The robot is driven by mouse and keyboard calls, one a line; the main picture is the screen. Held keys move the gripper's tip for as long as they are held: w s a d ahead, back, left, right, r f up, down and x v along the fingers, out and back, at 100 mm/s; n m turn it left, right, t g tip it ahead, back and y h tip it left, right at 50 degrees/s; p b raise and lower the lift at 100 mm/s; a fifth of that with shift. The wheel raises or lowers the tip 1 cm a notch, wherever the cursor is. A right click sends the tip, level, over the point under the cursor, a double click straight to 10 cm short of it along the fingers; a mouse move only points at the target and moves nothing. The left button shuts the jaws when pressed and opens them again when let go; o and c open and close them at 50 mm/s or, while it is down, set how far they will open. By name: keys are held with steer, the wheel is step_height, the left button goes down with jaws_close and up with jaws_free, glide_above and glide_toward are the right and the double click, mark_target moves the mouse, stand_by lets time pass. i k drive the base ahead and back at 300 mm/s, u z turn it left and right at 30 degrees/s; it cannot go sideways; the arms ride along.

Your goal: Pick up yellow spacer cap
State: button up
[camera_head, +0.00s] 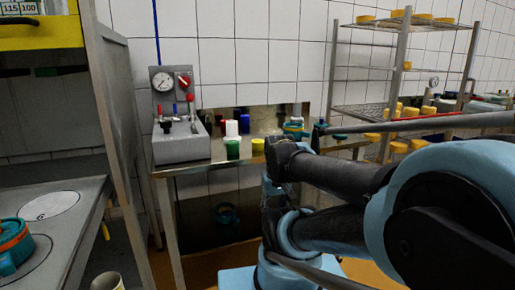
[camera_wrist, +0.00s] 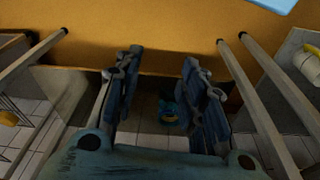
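The yellow spacer cap (camera_head: 257,147) is a small upright cylinder near the front edge of the steel table in the head view. A green cap (camera_head: 232,149) stands just left of it. In the wrist view my gripper (camera_wrist: 163,58) is open, with its two fingers apart and nothing between them. The spacer cap does not show in the wrist view. My arm reaches in from the right in the head view; I cannot make out the gripper's fingers there.
A white cap (camera_head: 232,128) and a blue one (camera_head: 244,123) stand behind. A grey gauge unit (camera_head: 180,145) is left on the steel table, a teal mould (camera_head: 294,130) right. A shelf rack (camera_head: 400,65) stands right. A teal object (camera_wrist: 172,110) shows beyond my fingers.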

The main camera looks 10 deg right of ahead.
mark_target(258, 144)
steer(key=u, duration=0.75)
steer(key=k, duration=1.05)
steer(key=z, duration=0.95)
steer(key=i, duration=1)
